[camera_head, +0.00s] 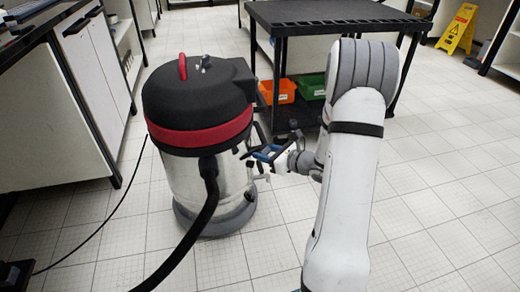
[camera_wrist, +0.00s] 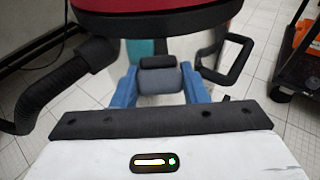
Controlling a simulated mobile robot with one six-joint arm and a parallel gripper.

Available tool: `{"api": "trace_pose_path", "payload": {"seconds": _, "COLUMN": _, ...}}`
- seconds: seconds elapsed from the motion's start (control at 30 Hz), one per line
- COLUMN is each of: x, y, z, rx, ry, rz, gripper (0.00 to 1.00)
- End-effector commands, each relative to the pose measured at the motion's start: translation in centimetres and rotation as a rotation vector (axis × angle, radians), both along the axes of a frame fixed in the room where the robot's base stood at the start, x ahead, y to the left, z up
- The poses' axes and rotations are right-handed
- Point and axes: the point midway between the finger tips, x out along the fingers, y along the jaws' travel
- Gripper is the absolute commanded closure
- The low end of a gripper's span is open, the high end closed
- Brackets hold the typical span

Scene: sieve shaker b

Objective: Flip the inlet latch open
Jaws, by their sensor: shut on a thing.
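The vacuum cleaner (camera_head: 205,170) is a steel drum with a black lid and a red band. My gripper (camera_head: 262,153) is at the right side of its drum, below the red band. In the wrist view my gripper's blue fingers (camera_wrist: 159,76) stand on either side of a small grey and black block, which looks like the inlet latch (camera_wrist: 160,80), and are shut on it. The latch is too small and covered in the head view to make out its angle. The wrist view shows the drum close ahead, under the red band.
A black hose (camera_head: 203,208) comes off the drum's front; its ribbed part (camera_wrist: 62,85) is left of my fingers. A black loop handle (camera_wrist: 238,62) is close on the right. A black cart (camera_head: 335,18) with orange and green bins stands behind. Floor at front right is clear.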

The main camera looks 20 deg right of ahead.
Motion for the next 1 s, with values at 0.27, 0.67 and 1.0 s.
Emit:
{"api": "trace_pose_path", "payload": {"seconds": 0.27, "x": -1.0, "y": -0.6, "z": -2.2, "rx": -0.001, "ry": 0.01, "rz": -0.003, "gripper": 1.0}}
{"api": "trace_pose_path", "payload": {"seconds": 0.67, "x": -1.3, "y": -0.8, "z": -2.9, "rx": -0.002, "ry": 0.012, "rz": -0.002, "gripper": 1.0}}
{"api": "trace_pose_path", "payload": {"seconds": 1.0, "x": -1.4, "y": -0.9, "z": -3.0, "rx": -0.001, "ry": 0.014, "rz": -0.003, "gripper": 0.59}}
